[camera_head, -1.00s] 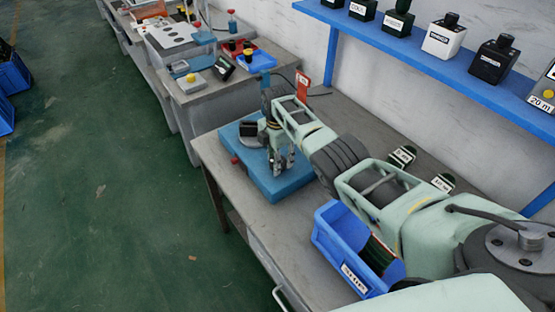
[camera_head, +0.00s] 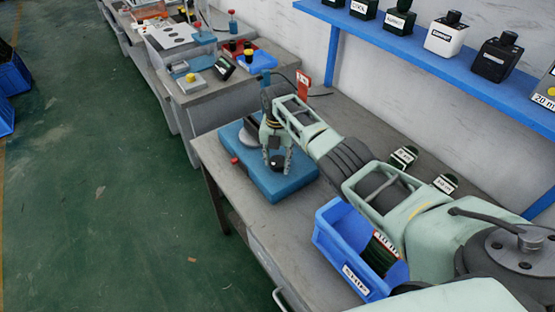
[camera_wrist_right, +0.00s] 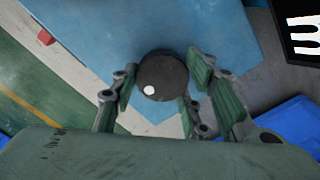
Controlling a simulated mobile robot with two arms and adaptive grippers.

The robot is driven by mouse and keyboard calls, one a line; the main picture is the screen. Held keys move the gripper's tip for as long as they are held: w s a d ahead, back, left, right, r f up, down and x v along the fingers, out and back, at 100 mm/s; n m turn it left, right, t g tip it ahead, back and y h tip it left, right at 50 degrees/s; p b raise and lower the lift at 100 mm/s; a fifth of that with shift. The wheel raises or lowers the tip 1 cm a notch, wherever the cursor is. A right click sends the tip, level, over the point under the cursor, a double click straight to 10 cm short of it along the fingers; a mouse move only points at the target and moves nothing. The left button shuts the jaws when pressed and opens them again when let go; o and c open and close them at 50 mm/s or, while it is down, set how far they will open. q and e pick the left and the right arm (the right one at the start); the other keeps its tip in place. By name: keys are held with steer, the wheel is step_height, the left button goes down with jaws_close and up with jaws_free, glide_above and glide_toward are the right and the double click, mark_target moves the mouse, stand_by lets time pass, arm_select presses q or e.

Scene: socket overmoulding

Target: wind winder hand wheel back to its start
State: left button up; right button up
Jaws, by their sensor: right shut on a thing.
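The winder is a blue block (camera_head: 290,187) on the grey bench, with a dark round part (camera_head: 247,138) at its left. My right gripper (camera_head: 277,166) is low over the block. It is shut on a dark round knob (camera_head: 277,160), which I take for the winder hand wheel. In the right wrist view the knob (camera_wrist_right: 162,75) has a white dot and sits between the green finger pads of my gripper (camera_wrist_right: 157,98). The blue block (camera_wrist_right: 110,45) lies beneath it. The rest of the wheel is hidden. My left gripper is out of view.
A blue bin (camera_head: 352,250) with dark flat pieces stands beside my right arm. Two small dark labelled items (camera_head: 404,157) lie at the bench's wall side. A red tag (camera_head: 302,86) stands behind the winder.

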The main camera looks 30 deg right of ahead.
mark_target(276, 161)
steer(key=shift+w+a+r, duration=0.1)
steer(key=shift+w+r, duration=0.05)
steer(key=shift+w, duration=0.05)
stand_by(0.4)
steer(key=o, duration=1)
steer(key=shift+o, duration=0.6)
steer(key=shift+s, duration=0.1)
step_height(276, 161, up, 12)
